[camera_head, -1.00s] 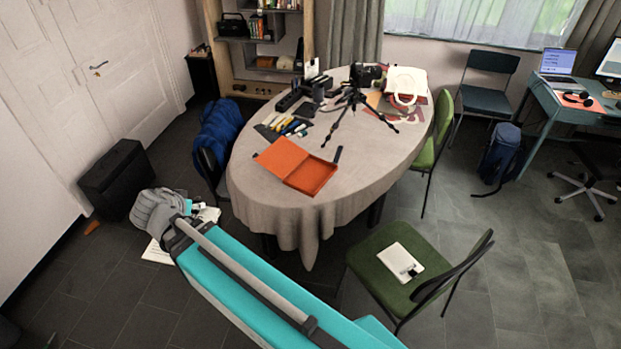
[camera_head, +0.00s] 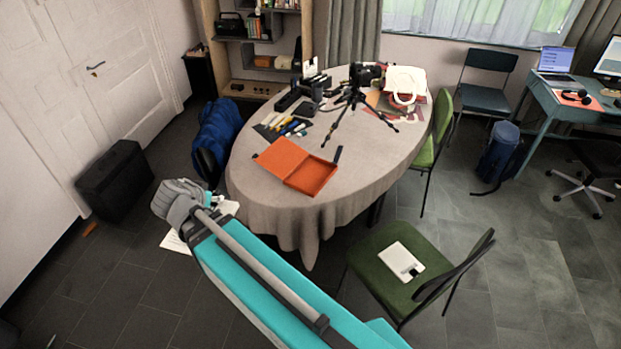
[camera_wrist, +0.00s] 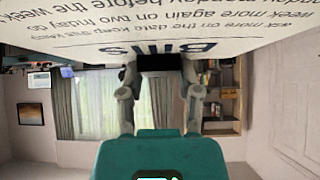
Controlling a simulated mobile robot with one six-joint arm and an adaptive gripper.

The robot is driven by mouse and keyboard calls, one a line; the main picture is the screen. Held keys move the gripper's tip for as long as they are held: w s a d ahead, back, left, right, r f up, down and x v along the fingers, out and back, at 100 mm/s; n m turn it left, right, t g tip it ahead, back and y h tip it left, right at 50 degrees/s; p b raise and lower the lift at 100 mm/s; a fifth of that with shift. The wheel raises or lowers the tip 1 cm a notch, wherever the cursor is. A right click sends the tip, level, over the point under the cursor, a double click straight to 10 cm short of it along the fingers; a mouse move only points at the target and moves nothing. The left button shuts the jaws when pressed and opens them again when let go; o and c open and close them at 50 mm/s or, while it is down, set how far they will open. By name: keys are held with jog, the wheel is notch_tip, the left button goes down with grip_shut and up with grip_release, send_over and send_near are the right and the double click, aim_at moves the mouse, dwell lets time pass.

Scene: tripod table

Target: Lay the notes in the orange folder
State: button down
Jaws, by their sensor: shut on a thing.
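The orange folder (camera_head: 312,177) lies open on the round table near its front edge, and its inside looks empty. The notes, a white printed sheet (camera_head: 174,243), are held out left of the table and partly hidden behind my arm. In the wrist view the printed notes (camera_wrist: 250,25) fill the top of the picture, with the text upside down. My gripper (camera_wrist: 160,65) is shut on the edge of the notes. In the head view my gripper is mostly hidden behind my own wrist.
A black tripod (camera_head: 350,112) stands on the table (camera_head: 260,195) behind the folder, with markers (camera_head: 285,126) to its left. A green chair (camera_head: 375,255) holding a white clipboard (camera_head: 400,262) stands front right. A black box (camera_head: 115,180) stands by the door. A blue-draped chair (camera_head: 215,135) is left of the table.

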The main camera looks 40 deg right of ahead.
jog(key=shift+w+f, duration=0.2)
jog(key=w+d+f+m+b, duration=0.1)
jog(key=w+d+f+b, duration=0.3)
jog(key=d, duration=0.3)
jog(key=w+d+f+g+b, duration=0.1)
jog(key=w+d+f+b, duration=0.35)
jog(key=d, duration=0.25)
jog(key=w+d+f+m+b, duration=0.1)
jog(key=w+d+f+b, duration=0.3)
jog(key=d, duration=0.2)
jog(key=d+f+b, duration=0.3)
jog(key=d, duration=0.6)
jog(key=w+d+f+m+g+h+b, duration=0.1)
jog(key=d+f+b, duration=0.3)
jog(key=d, duration=0.5)
jog(key=w+d+f+b, duration=0.1)
jog(key=d+f+b, duration=0.2)
jog(key=d, duration=0.7)
jog(key=shift+w+f+m+g+b, duration=0.3)
jog(key=shift+f+b, duration=0.1)
jog(key=shift+b, duration=0.2)
jog(key=shift+d, duration=0.15)
